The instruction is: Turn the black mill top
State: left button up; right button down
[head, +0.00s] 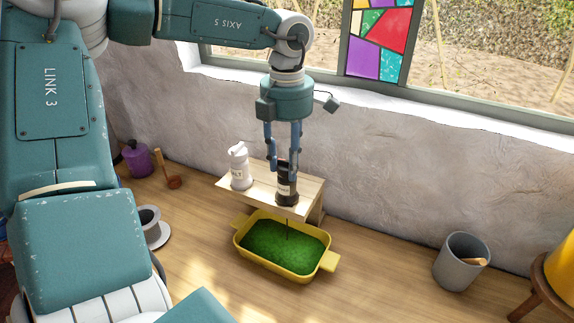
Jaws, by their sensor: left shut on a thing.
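The black mill (287,192) stands upright on a small wooden riser (263,182) near the wall. It has a pale label on its body. My left gripper (284,167) points straight down over it and is shut on the mill's top, with its fingers on either side. The fingers partly hide the top. A white mill (240,170) with a dark-lettered label stands to its left on the same riser. My right gripper is not in view.
A yellow dish (243,256) with green contents sits in front of the riser, below the mill. A grey pot (460,262) stands at the right, near a yellow object on a wooden stool. A purple pot (136,160) and a dark cup (150,222) are at the left. Counter between dish and pot is clear.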

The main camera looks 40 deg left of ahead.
aim_at(286, 160)
pick_arm(q)
jog(key=m+b, duration=0.1)
jog(key=m, duration=0.4)
jog(key=shift+m, duration=2.6)
jog(key=o, duration=1.2)
jog(key=shift+r, duration=0.15)
notch_tip(286, 160, up, 12)
jog(key=shift+f, duration=0.1)
